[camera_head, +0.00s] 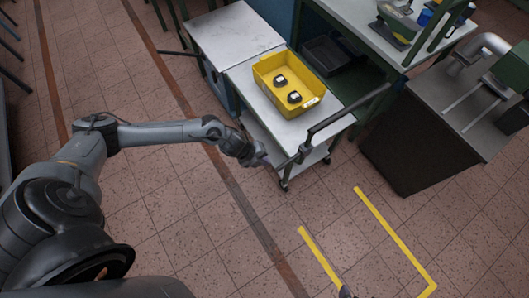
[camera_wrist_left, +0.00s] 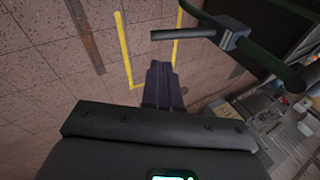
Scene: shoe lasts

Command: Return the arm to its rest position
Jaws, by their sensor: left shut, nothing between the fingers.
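My left arm (camera_head: 165,133) reaches in from the left over the floor. Its gripper (camera_head: 264,160) is shut and empty, in front of the trolley near its handle. In the left wrist view, the closed fingers (camera_wrist_left: 160,67) point toward the floor and hold nothing. A yellow bin (camera_head: 267,75) stands on the trolley top, apart from the gripper. Two dark objects with white tops (camera_head: 280,80) (camera_head: 294,97) lie in the bin. My right gripper cannot be made out.
The trolley (camera_head: 325,122) has a dark push handle (camera_head: 350,110) sticking out close to the left gripper; the handle (camera_wrist_left: 185,34) also shows in the left wrist view. A dark cabinet (camera_head: 400,150) stands right. Yellow tape (camera_head: 395,240) marks open tiled floor.

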